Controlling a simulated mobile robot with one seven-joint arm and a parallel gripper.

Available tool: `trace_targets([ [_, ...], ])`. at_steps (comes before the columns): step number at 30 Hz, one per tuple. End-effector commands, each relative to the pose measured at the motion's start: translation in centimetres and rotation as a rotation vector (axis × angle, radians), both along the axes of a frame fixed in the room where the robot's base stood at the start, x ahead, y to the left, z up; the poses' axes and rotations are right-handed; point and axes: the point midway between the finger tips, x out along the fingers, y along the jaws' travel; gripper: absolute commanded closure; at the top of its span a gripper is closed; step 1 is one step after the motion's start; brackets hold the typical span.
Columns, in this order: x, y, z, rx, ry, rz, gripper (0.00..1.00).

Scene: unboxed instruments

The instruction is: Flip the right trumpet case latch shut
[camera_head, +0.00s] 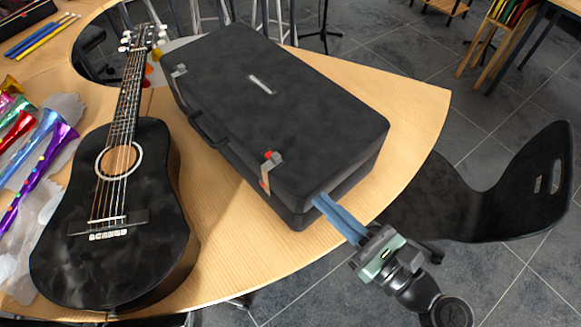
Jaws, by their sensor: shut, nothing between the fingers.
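The black trumpet case (290,95) lies on the wooden table with its lid down. The right latch (270,168) is on its front edge, towards the near corner. It is a grey metal piece with red parts above and below; I cannot tell if its flap is fully down. The left latch (180,78) is on the same edge, beyond the black handle (207,128). My gripper (321,200) has its blue fingers together and empty. The fingertips are at the case's near right corner, to the right of and below the right latch. I cannot tell if they touch the case.
A black guitar (112,215) lies left of the case. Colourful toy horns (40,170) lie farther left on wrapping. The table's curved edge (300,268) runs below the case, with bare table between. A black chair (490,195) stands at the right.

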Motion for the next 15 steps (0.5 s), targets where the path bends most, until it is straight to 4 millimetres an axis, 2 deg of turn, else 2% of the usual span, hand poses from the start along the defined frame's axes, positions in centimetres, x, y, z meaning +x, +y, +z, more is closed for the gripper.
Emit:
trace_targets([
  [3, 2.1, 1.9, 0.0, 0.0, 0.0, 0.005, 1.0],
  [9, 5.0, 4.4, 0.0, 0.0, 0.0, 0.003, 1.0],
  [15, 6.7, 5.9, 0.0, 0.0, 0.0, 0.002, 1.0],
])
